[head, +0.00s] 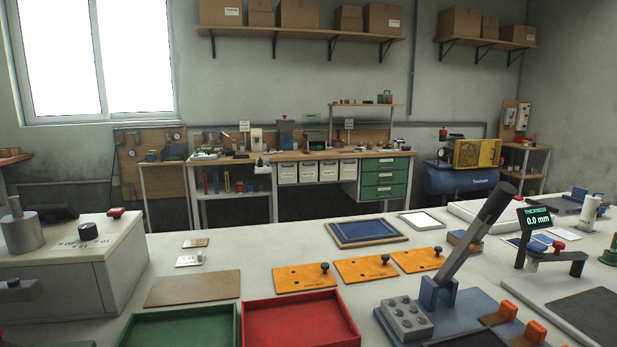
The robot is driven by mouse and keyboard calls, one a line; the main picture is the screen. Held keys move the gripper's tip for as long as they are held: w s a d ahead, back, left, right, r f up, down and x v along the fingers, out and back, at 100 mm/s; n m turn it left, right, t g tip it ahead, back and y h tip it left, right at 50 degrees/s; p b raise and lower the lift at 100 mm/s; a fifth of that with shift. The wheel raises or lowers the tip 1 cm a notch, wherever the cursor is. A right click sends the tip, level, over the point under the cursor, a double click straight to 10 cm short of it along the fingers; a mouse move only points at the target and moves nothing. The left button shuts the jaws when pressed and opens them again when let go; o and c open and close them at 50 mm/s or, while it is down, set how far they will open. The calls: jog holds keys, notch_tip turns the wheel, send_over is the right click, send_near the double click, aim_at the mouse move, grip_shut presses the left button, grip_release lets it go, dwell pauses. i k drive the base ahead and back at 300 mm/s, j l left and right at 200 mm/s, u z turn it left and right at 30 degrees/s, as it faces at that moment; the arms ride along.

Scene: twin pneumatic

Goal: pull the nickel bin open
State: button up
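Several pale bins with small labels sit in a row under the far workbench, among them a left one (287,173), two middle ones (308,172) (328,171) and a right one (348,170). Their labels are too small to read, so I cannot tell which is the nickel bin. All of their fronts look flush and closed. My gripper is not in view.
A grey table fills the foreground, with a green tray (128,336), a red tray (354,336), orange plates (302,278) and a lever fixture (470,250). Green drawers (385,179) stand right of the bins. A blue compressor (460,181) is farther right.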

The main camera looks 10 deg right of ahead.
aim_at(307, 171)
jog(key=l+z, duration=0.45)
jog(key=z, duration=0.15)
jog(key=i+l+z, duration=0.2)
jog(key=l+z, duration=0.2)
jog(key=i+l+z, duration=0.25)
jog(key=l+z, duration=0.15)
jog(key=l, duration=0.15)
jog(key=i+l+z, duration=0.25)
jog(key=l+z, duration=0.2)
jog(key=i+l+z, duration=0.15)
jog(key=i+z, duration=0.25)
jog(key=i+l+z, duration=0.4)
jog(key=i, duration=0.4)
jog(key=i+z, duration=0.35)
jog(key=i, duration=0.45)
jog(key=i+u, duration=0.15)
jog(key=i, duration=0.65)
jog(key=i+l+u, duration=0.1)
jog(key=i, duration=0.7)
jog(key=i+u, duration=0.2)
jog(key=u, duration=0.2)
jog(key=i+u, duration=0.45)
jog(key=u, duration=0.3)
jog(key=i+l+u, duration=0.15)
jog(key=u, duration=0.2)
jog(key=i+j+u, duration=0.15)
jog(key=i+u, duration=0.85)
jog(key=u, duration=0.15)
jog(key=i+u, duration=0.1)
jog(key=i, duration=1.7)
